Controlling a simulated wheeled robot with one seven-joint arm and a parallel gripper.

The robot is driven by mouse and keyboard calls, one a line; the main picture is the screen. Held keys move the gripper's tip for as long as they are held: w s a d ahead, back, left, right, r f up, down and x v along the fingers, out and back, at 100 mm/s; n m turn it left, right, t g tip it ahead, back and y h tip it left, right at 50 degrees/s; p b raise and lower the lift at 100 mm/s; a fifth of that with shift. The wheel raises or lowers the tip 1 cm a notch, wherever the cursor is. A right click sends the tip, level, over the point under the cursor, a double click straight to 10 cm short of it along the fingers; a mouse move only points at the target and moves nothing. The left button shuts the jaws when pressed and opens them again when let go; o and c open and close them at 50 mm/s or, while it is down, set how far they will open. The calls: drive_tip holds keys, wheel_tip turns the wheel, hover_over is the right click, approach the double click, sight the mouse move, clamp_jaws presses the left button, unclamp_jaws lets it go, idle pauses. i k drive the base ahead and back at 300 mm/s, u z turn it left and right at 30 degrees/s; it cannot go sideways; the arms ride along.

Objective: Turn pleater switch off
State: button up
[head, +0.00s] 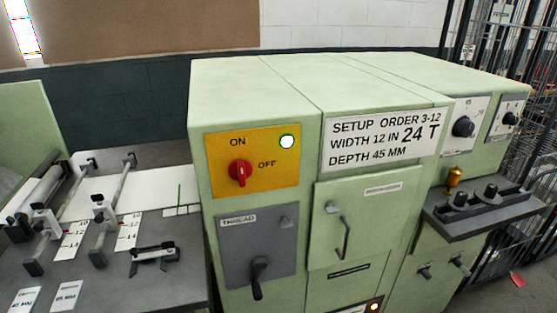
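The pleater switch is a red rotary knob (240,173) on a yellow plate (255,185) on the front of a pale green machine. The plate is marked ON above the knob and OFF to its right. The knob's pale line looks upright, towards ON. My gripper is not in this view.
Below the plate is a grey THREAD panel (236,235) with a black lever (258,277). A green door with a handle (346,238) is to its right. A ledge (480,220) juts out at right. A bench (165,285) with slides stands at left.

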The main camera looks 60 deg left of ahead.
sight(239, 169)
drive_tip(key=u, duration=2.6)
drive_tip(key=k, duration=1.25)
drive_tip(key=z, duration=0.8)
drive_tip(key=i, duration=0.8)
drive_tip(key=z, duration=0.55)
drive_tip(key=i, duration=0.8)
drive_tip(key=u, duration=0.85)
drive_tip(key=i, duration=0.65)
drive_tip(key=u, duration=0.65)
